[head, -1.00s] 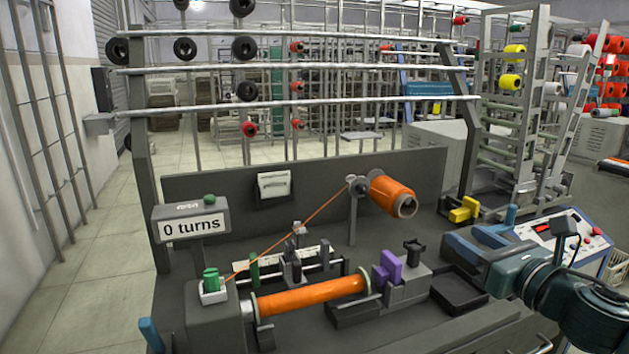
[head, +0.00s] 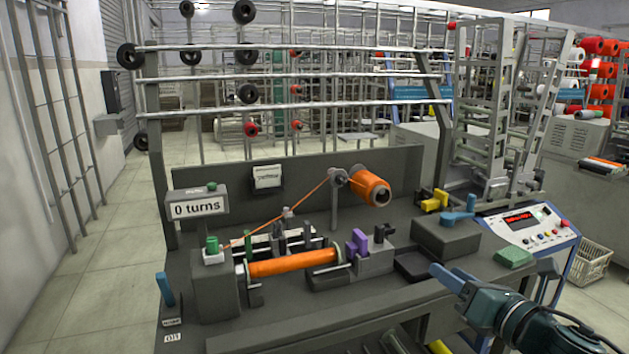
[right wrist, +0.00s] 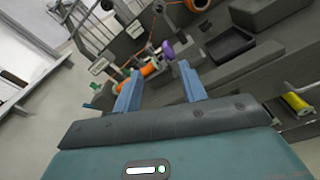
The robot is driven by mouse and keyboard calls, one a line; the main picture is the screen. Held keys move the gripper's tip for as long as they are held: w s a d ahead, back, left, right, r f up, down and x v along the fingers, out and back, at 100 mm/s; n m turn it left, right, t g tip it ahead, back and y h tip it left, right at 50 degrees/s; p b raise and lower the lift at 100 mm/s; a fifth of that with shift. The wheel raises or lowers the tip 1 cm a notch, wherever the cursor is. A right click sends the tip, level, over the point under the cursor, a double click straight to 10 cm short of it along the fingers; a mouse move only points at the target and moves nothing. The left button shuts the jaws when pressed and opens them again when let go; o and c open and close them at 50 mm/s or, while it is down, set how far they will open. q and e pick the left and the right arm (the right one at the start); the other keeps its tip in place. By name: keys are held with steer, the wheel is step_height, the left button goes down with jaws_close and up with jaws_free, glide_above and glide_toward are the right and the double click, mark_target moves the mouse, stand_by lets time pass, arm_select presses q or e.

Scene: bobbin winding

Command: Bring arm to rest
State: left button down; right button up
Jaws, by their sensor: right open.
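My right gripper (head: 447,277) is in the lower right of the head view, in front of the bench's front edge, with its teal arm behind it. In the right wrist view its two blue fingers (right wrist: 160,90) stand wide apart with nothing between them. The winding machine on the bench holds an orange bobbin (head: 292,264), lying level, and an orange thread runs from an orange spool (head: 370,188) down to the left side. A sign (head: 197,207) reads "0 turns". My left gripper is not in view.
A grey box (head: 445,238) with a blue lever (head: 458,213), a black tray (head: 413,264) and a green pad (head: 514,257) are at the bench's right. A control console (head: 530,228) stands beyond. A blue lever (head: 163,288) rises at front left. Floor (head: 95,285) is clear at left.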

arm_select(q)
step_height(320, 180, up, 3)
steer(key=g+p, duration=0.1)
steer(key=p, duration=0.5)
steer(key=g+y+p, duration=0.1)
steer(key=p, duration=0.6)
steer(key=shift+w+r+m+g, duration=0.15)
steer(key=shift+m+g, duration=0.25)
arm_select(e)
steer(key=s+a+f+m+g+h, duration=0.1)
steer(key=s+a+f+m, duration=0.2)
steer(key=m, duration=0.8)
steer(key=s+a+f+m+g+h, duration=0.1)
steer(key=s+a+f+m+g, duration=0.1)
steer(key=s+f+m, duration=0.6)
steer(key=s+a+f+m+g+h, duration=0.1)
steer(key=s+a+f+m, duration=0.3)
steer(key=s+m, duration=0.7)
steer(key=f+m+g, duration=0.1)
steer(key=f+m, duration=0.1)
steer(key=shift+s+m, duration=0.3)
